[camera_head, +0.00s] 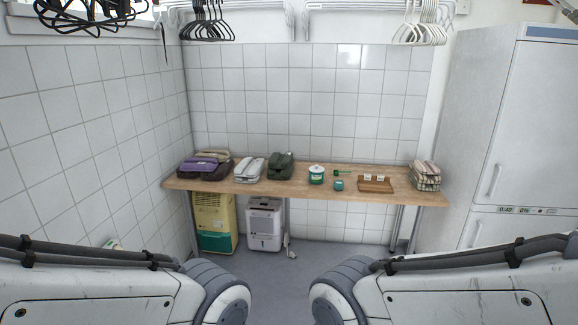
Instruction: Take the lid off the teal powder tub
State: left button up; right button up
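The teal powder tub (316,178) stands upright on the wooden counter, a little right of its middle. A pale lid (316,168) with a small knob sits on top of it. A green scoop (341,173) lies just right of the tub, and a small teal cup (338,185) stands in front of the scoop. My two arms show along the bottom of the view, far from the counter. Neither gripper is in view.
The wooden counter (270,193) holds folded cloths (206,164), white shoes (249,168), dark shoes (281,165), a wooden tray (375,186) and a striped bundle (426,175). Two dehumidifier-like units stand underneath. A white tall appliance (530,120) is at right. Floor before the counter is open.

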aim_at(316, 169)
jog(key=i, duration=3.8)
jog(key=z, duration=1.1)
